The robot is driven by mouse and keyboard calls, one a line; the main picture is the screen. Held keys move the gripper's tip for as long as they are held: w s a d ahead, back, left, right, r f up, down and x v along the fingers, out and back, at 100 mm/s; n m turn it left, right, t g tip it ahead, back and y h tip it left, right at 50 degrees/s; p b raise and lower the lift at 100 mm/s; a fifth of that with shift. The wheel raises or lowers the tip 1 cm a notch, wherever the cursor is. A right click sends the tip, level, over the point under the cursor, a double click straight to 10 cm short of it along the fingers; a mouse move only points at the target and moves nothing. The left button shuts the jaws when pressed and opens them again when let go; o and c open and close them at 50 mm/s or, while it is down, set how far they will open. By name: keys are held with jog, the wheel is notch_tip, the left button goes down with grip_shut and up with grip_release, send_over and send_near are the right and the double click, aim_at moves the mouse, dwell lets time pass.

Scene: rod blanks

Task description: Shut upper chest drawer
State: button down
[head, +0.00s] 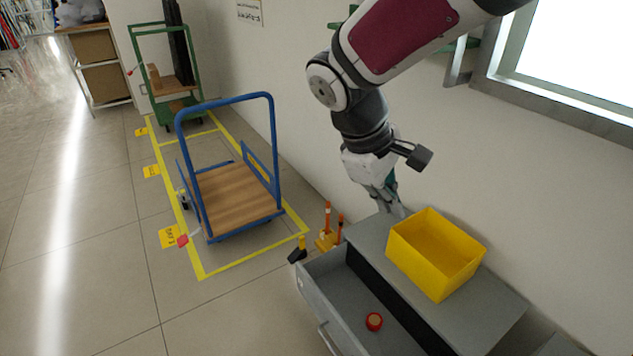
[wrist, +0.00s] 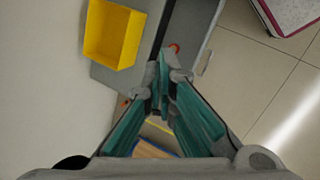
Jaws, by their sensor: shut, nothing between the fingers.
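The grey chest (head: 372,238) stands by the wall. Its upper drawer (head: 318,285) is pulled out toward the lower left in the head view, with its inside showing. A red roll (head: 375,321) lies in the drawer. My gripper (head: 396,208) is shut and empty, pointing down near the far left end of the chest top. In the wrist view its fingertips (wrist: 163,68) overlap the chest; I cannot tell whether they touch it.
A yellow bin (head: 437,253) stands on the chest top, right of my gripper. Orange and yellow items (head: 327,236) stand on the floor by the chest's far end. A blue platform cart (head: 235,195) is beyond. Open floor (head: 100,270) lies to the left.

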jog(key=w+a+f+n+h+b, duration=0.1)
jog(key=w+a+f+n+b, duration=0.15)
jog(key=a+f, duration=0.4)
jog(key=w+a+f+n+t+h+b, duration=0.1)
jog(key=w+a+f+n+b, duration=0.2)
jog(key=f, duration=0.7)
jog(key=w+a+f+n+h+b, duration=0.15)
jog(key=w+a+f, duration=0.3)
jog(key=f, duration=0.45)
jog(key=s+a+f+n+t+b, duration=0.1)
jog(key=a+f+n+t+b, duration=0.25)
jog(key=f, duration=0.85)
jog(key=s+a+f+n+g+b, duration=0.15)
jog(key=a+f+n+b, duration=0.35)
jog(key=f, duration=0.8)
jog(key=t+b, duration=0.1)
send_near(321, 305)
jog(key=shift+m, duration=0.45)
jog(key=x, duration=0.4)
jog(key=shift+w+d+f, duration=0.1)
jog(key=shift+d+f, duration=0.1)
jog(key=shift+d, duration=0.1)
jog(key=shift+d, duration=0.1)
